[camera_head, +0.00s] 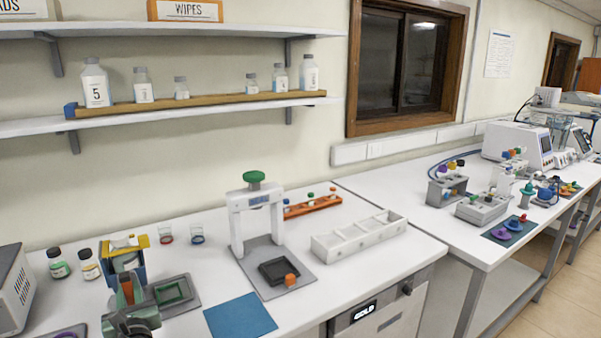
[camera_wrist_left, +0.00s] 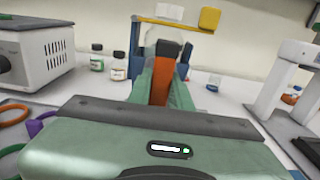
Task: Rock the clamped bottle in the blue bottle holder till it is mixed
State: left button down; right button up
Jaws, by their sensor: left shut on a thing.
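The blue bottle holder (camera_head: 139,265) stands on the left bench, with a yellow clamp bar (camera_head: 138,241) across its top. A clear bottle (camera_head: 120,263) sits inside, under the bar; its lower part is hidden. In the left wrist view, the blue holder (camera_wrist_left: 134,63), yellow bar (camera_wrist_left: 173,23) and bottle (camera_wrist_left: 162,38) show just beyond the fingers. My left gripper (camera_head: 127,291) is in front of the holder, its green fingers (camera_wrist_left: 163,88) shut on an orange handle (camera_wrist_left: 165,73) at the holder's front. Whether the holder leans, I cannot tell. My right gripper is out of view.
A green-and-grey tray (camera_head: 172,290) lies just right of the holder. Two small dark-capped bottles (camera_head: 89,265) stand to its left, near a grey machine (camera_head: 14,290). Two small cups (camera_head: 197,235) are behind. A white press stand (camera_head: 236,222) is farther right, beyond a blue mat (camera_head: 240,317).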

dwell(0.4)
pick_arm(q)
jog(key=shift+r+p, duration=0.1)
jog(key=shift+p, duration=0.25)
jog(key=m+p, duration=0.2)
jog(key=p, duration=0.1)
jog(key=m+p, duration=0.5)
jog(key=p, duration=0.1)
jog(key=shift+r+m, duration=0.25)
jog(key=shift+m, duration=0.05)
jog(key=shift+f+m+p, duration=0.15)
jog(key=shift+m+p, duration=0.25)
jog(key=shift+p, duration=0.1)
jog(key=shift+f, duration=0.15)
jog(key=shift+f+m, duration=0.1)
jog(key=shift+m, duration=0.2)
